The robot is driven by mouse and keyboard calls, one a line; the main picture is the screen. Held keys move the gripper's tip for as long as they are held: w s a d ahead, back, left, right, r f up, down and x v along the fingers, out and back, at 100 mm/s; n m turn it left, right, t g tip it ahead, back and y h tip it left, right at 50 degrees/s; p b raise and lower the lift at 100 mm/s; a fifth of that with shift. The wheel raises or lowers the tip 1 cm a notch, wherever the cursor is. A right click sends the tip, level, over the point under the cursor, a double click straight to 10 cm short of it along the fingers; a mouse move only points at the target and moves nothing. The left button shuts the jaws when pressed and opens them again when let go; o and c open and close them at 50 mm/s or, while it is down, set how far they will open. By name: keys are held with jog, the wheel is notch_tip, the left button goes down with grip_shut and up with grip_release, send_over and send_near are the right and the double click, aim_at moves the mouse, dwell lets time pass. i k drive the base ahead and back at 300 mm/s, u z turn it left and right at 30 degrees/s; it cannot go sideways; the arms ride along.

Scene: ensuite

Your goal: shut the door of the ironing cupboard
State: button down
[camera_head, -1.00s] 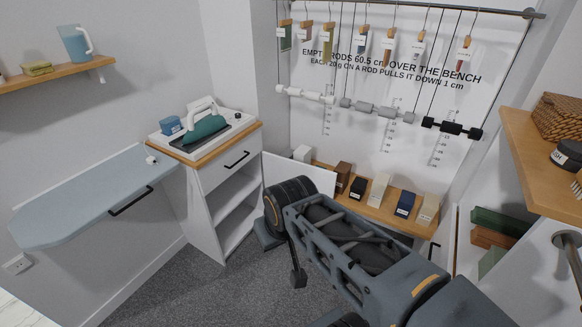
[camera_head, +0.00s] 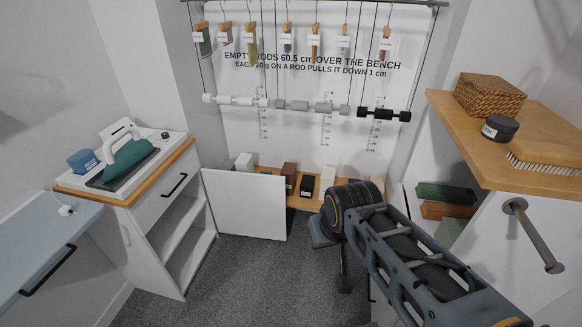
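The ironing cupboard appears to be the white cabinet (camera_head: 150,205) with a wooden top at left. It has a drawer with a black handle and open shelves below. A plain white door panel (camera_head: 245,204) stands swung open from the cabinet's far edge, leaving the shelves exposed. My arm reaches in from the lower right. My gripper (camera_head: 345,283) seems to be the small dark end hanging below the wrist, over the carpet right of the door and apart from it in the picture. Its fingers are too small and dark to tell open or shut.
An iron (camera_head: 130,150) rests on the cabinet top. A pale blue fold-out board (camera_head: 40,245) juts out at left. A low wooden bench (camera_head: 268,172) with several blocks stands behind the door. A wooden shelf (camera_head: 465,125) is at right. Grey carpet (camera_head: 240,270) is clear before the cabinet.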

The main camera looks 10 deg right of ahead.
aim_at(246, 205)
jog(key=z, duration=0.15)
jog(key=i, duration=2)
jog(key=u, duration=1.35)
